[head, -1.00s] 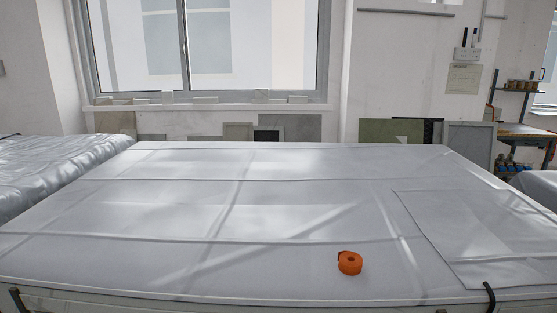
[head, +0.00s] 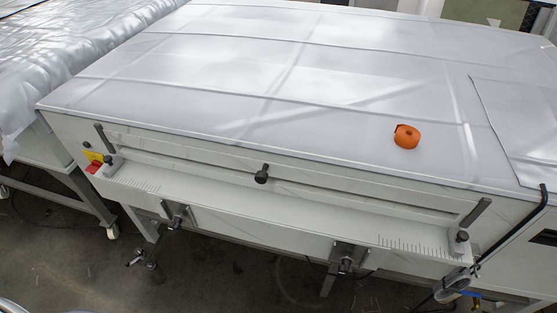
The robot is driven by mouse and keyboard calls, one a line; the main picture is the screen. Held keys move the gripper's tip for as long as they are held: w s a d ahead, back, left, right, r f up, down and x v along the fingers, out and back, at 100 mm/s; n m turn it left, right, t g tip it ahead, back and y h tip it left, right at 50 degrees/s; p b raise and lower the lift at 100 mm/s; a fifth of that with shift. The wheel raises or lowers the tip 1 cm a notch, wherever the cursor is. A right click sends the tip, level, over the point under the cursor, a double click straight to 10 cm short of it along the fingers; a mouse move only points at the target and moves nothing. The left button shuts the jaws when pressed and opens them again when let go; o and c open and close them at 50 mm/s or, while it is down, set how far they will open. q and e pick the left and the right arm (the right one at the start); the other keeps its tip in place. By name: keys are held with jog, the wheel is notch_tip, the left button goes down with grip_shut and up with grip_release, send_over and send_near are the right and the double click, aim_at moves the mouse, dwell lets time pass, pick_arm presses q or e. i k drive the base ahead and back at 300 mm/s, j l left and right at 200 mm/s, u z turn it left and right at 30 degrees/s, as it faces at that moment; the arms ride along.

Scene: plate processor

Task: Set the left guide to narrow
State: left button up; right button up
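The plate processor (head: 300,182) stands ahead, with a white ledge along its front edge. The left guide (head: 113,168) sits at the left end of this ledge, with a dark knob on top and a short grey bar behind it. Scale marks (head: 140,184) run along the ledge to the right of the guide. The matching right guide (head: 460,240) sits at the right end, with its own grey bar and scale marks. The labels on the scales are too small to read. Neither of my grippers shows in the head view.
An orange roll (head: 407,136) lies on the covered top. A dark knob (head: 262,174) sits mid-front. Clamps and handles (head: 175,217) stick out below the ledge. A red and yellow switch (head: 93,163) is at the left. A black bent rod (head: 510,232) rises at the right.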

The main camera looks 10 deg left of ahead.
aim_at(114, 164)
jog(key=u, duration=1.65)
